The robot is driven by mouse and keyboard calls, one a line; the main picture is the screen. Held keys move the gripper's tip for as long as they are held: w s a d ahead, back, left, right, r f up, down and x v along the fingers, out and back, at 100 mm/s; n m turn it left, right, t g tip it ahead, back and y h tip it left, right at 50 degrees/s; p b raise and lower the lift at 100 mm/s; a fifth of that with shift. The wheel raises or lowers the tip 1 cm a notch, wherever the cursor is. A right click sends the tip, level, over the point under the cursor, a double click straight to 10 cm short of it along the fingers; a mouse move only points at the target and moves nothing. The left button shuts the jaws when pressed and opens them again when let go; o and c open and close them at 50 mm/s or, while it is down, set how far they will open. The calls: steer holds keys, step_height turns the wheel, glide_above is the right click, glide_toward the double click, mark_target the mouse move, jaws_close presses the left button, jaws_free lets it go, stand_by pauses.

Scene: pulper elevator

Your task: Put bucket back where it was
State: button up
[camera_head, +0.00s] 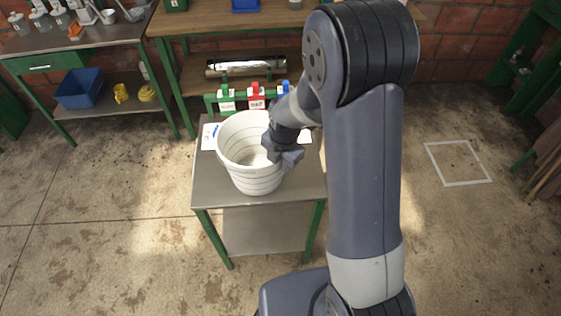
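A white bucket (250,178) with dark horizontal lines stands upright on a small metal-topped table with green legs (205,190), in the middle of the head view. The bucket looks empty inside. My gripper (283,155) is at the bucket's right rim, with my arm reaching in from the right. Its fingers are small and partly hidden, so I cannot tell whether they hold the rim. A white square outline (458,183) is marked on the bare floor to the right.
Green frames and wooden poles stand at far right. Floor on both sides is open.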

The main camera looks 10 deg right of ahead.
step_height(320, 180, up, 12)
steer(key=s, duration=0.1)
steer(key=shift+d+b, duration=0.35)
steer(key=shift+f, duration=0.1)
steer(key=f, duration=0.8)
steer(key=w+f, duration=0.1)
steer(key=f, duration=0.3)
steer(key=shift+a+f, duration=0.25)
steer(key=shift+a, duration=0.1)
steer(key=shift+w+r+p, duration=0.1)
steer(key=shift+r+p, duration=0.3)
steer(key=shift+r, duration=0.8)
steer(key=shift+f, duration=0.1)
